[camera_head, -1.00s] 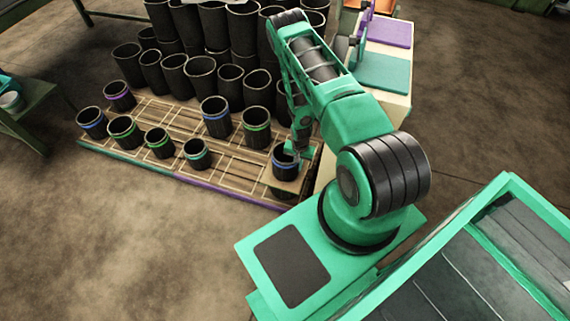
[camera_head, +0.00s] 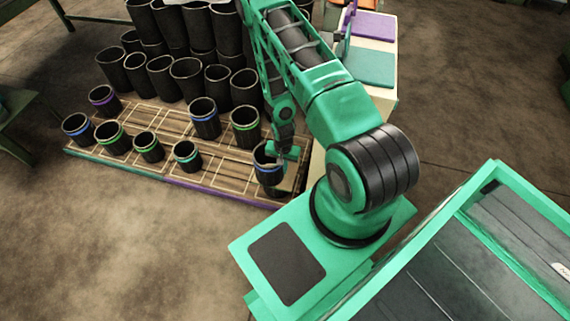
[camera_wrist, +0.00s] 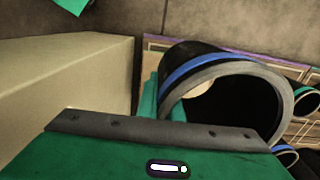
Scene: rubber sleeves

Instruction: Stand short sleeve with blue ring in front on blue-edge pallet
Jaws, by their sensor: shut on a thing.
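A short black sleeve with a blue ring (camera_head: 268,170) is at the right end of the pallet row, at the purple-edged part (camera_head: 225,196). My gripper (camera_head: 281,155) is shut on its rim. The wrist view shows this sleeve (camera_wrist: 222,68) close up, its open mouth facing the camera and a green finger at its wall. I cannot tell whether its base touches the pallet. Other blue-ringed sleeves stand at the left end (camera_head: 78,128) and in the middle, a taller one (camera_head: 205,120). The pallet's left front edge looks teal (camera_head: 110,163); no edge is clearly blue.
Several green-ringed sleeves and a purple-ringed one (camera_head: 104,100) stand on the pallets. Tall plain black sleeves (camera_head: 187,78) crowd behind. A pale bench (camera_head: 378,85) with purple and teal pads stands close right of the held sleeve. Open floor (camera_head: 110,240) lies in front.

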